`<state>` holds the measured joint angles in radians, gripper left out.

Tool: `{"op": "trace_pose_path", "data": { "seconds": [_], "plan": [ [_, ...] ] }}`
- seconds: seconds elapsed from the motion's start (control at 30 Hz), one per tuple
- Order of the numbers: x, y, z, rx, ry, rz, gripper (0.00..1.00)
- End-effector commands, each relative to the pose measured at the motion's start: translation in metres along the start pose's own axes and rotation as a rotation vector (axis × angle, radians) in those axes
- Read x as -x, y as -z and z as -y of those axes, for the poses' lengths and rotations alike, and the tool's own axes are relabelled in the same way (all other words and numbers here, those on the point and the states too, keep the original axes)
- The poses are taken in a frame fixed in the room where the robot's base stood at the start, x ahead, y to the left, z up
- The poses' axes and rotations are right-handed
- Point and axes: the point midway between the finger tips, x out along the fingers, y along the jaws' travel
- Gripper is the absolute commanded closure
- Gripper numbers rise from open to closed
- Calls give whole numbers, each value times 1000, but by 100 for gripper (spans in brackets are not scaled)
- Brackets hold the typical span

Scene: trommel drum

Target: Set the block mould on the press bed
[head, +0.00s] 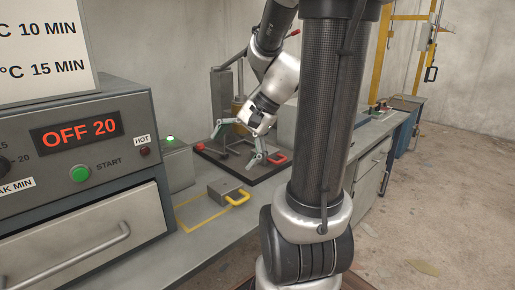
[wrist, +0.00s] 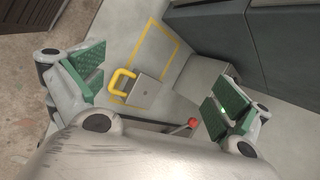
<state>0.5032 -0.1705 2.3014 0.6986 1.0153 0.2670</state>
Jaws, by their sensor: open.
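The block mould (head: 226,188), a flat grey block with a yellow loop handle, rests on the bench at the right end of a yellow floor-like outline. It also shows between my fingers in the wrist view (wrist: 147,88), some way below them. My gripper (head: 239,146) is open and empty, with green-padded fingers spread over the press area; in the wrist view it also shows open (wrist: 158,88). The press (head: 222,95) stands behind, with a dark base plate (head: 262,176). The arm and gripper hide much of the press, and its bed is not clearly seen.
An oven (head: 75,150) reading OFF 20 stands at the left. A small grey box (head: 178,168) with a green light sits beside the press. Bare bench lies in front.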

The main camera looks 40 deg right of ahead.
Motion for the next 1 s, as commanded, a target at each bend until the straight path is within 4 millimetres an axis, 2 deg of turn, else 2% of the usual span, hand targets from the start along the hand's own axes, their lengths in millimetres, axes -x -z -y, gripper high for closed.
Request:
{"op": "trace_pose_path", "data": {
  "seconds": [0.03,0.13,0.3,0.4,0.57,1.0],
  "plan": [
    [8,-25,-7,181,-61,-24,0],
    [26,-54,-29,529,-185,-84,0],
    [54,-71,-53,980,-327,-183,0],
    [64,-72,-58,1131,-372,-227,0],
    [71,-71,-61,1217,-400,-254,0],
    [71,-71,-60,1214,-400,-254,0]
  ]
}}
